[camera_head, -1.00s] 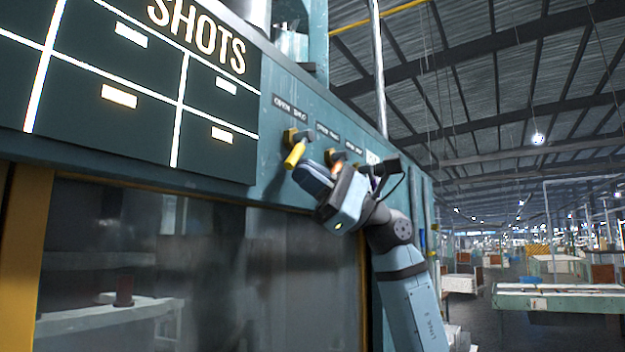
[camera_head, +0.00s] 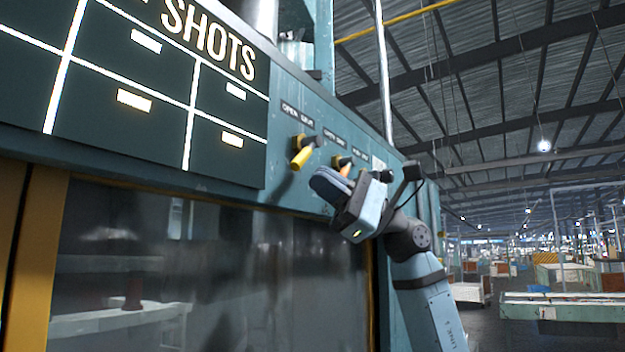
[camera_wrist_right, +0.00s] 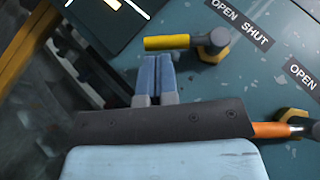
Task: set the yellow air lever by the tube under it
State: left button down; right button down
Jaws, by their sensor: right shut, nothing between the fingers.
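The yellow lever (camera_head: 302,157) is on the teal panel, under a label reading OPEN and SHUT. Its handle hangs down and slightly left from a dark pivot. The handle also shows in the right wrist view (camera_wrist_right: 167,42), just past my fingertips. My right gripper (camera_head: 318,184) is shut and empty, below and right of the yellow handle. In the right wrist view its fingers (camera_wrist_right: 154,62) lie together, with a small gap to the handle. I cannot make out a tube under the lever. My left gripper is not in view.
An orange lever (camera_head: 342,164) sits right of the yellow one, partly behind my gripper; in the wrist view it is close beside the gripper body. A dark SHOTS board (camera_head: 225,105) hangs to the left. A dark window (camera_head: 230,270) is below. Open hall lies to the right.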

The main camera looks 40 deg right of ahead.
jog(key=b+v, duration=0.3)
jog(key=v, duration=0.9)
jog(key=shift+w, duration=0.35)
